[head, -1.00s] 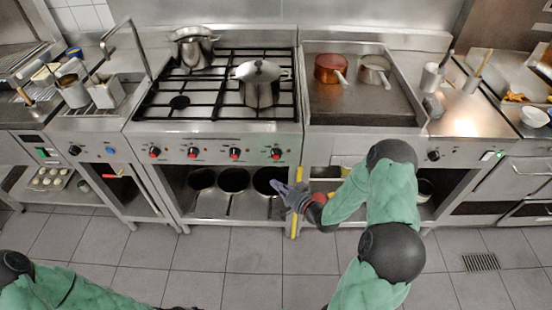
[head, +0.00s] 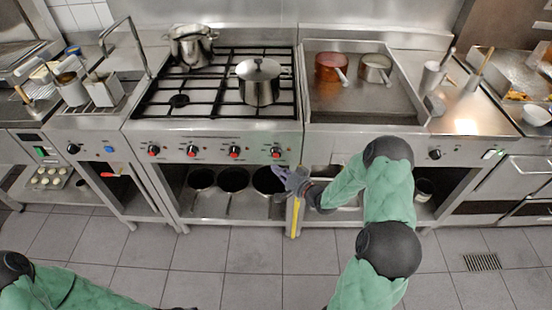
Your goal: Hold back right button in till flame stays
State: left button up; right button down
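The gas stove (head: 212,140) has a front panel with several black knobs with red parts. The rightmost knob (head: 277,152) is at the panel's right end, and another knob (head: 235,152) is to its left. My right gripper (head: 282,180) is below the rightmost knob, in front of the upper right edge of the stove's open shelf, and looks apart from the knob. Its fingers point left and up; their gap is too small to read. No flame shows on the burners. My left arm (head: 50,288) enters at the lower left; its gripper is barely in view at the bottom edge.
A lidded pot (head: 259,85) stands on the right burners and a steel pot (head: 191,45) at the back left. Dark pans (head: 233,180) fill the shelf below. A yellow strip (head: 296,215) stands upright beside my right gripper. The tiled floor (head: 250,265) in front is clear.

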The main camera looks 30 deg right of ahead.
jog(key=shift+w+d+b, duration=0.15)
jog(key=shift+w+d, duration=0.25)
jog(key=shift+w, duration=0.25)
jog(key=shift+w+d+b, duration=0.15)
jog(key=shift+w+d, duration=0.25)
jog(key=shift+w, duration=0.25)
jog(key=shift+w, duration=0.1)
dwell(0.5)
jog(key=shift+w+d, duration=0.2)
jog(key=shift+w, duration=0.05)
jog(key=shift+w+d, duration=0.2)
jog(key=shift+w, duration=0.05)
dwell(2.9)
dwell(1.5)
jog(key=shift+s+a, duration=0.4)
jog(key=shift+s, duration=0.25)
jog(key=shift+s+a+p, duration=0.25)
jog(key=shift+s+a, duration=0.2)
jog(key=shift+s, duration=0.25)
jog(key=shift+s+a+p, duration=0.2)
jog(key=shift+s+a, duration=0.2)
jog(key=shift+s, duration=0.3)
jog(key=shift+s+a+p, duration=0.25)
jog(key=shift+s+a, duration=0.2)
jog(key=shift+s, duration=0.25)
